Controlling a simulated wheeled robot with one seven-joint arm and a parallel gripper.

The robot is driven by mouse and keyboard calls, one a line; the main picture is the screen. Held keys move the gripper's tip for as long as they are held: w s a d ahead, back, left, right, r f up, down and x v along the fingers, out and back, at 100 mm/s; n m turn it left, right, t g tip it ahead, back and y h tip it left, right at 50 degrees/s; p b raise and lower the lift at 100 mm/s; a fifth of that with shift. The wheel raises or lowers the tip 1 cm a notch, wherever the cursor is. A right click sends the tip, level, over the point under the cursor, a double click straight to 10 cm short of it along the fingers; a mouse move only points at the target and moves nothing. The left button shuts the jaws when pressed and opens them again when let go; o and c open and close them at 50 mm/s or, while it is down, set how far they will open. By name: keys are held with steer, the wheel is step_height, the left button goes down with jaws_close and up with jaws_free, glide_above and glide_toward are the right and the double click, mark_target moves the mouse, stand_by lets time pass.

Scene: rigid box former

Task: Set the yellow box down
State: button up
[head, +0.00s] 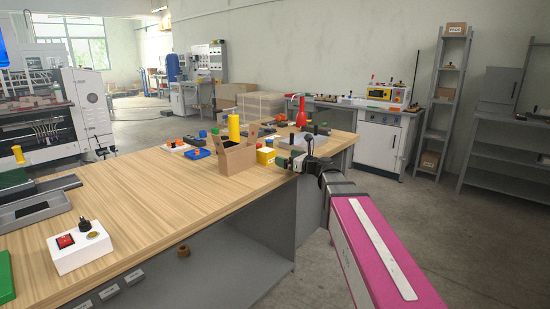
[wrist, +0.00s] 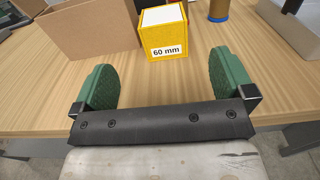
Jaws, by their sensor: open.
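The yellow box (wrist: 165,30) stands on the wooden workbench and has a white top and a "60 mm" label facing me. In the head view the yellow box (head: 266,155) is beside the open cardboard box, near the bench's right end. My gripper (wrist: 172,72) is open, its green fingers spread to the left and right in front of the yellow box. The fingers look apart from the box, with bare wood between them. In the head view my gripper (head: 290,162) is just right of the yellow box, its fingertips partly unclear.
An open cardboard box (head: 236,157) stands close on the left of the yellow box. A yellow cylinder (head: 234,127) stands behind it. A blue tray (head: 197,154) and a white switch box (head: 80,247) are further left. The middle of the wooden bench (head: 150,190) is clear.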

mark_target(268, 150)
steer(key=x, duration=1.1)
steer(key=shift+w+d+f, duration=0.15)
steer(key=shift+f, duration=0.05)
steer(key=c, duration=1.1)
steer(key=shift+c, duration=0.2)
steer(key=shift+r, duration=0.15)
steer(key=shift+r, duration=1.45)
steer(key=shift+s+d+r, duration=0.2)
steer(key=shift+s+d, duration=0.35)
steer(key=v, duration=1.6)
steer(key=s+d+f, duration=0.5)
steer(key=d+f, duration=0.1)
steer(key=f, duration=0.2)
steer(key=s+d+f, duration=0.5)
steer(key=d+f, duration=0.1)
steer(key=f, duration=0.2)
steer(key=shift+d+f, duration=0.3)
steer(key=shift+d, duration=0.05)
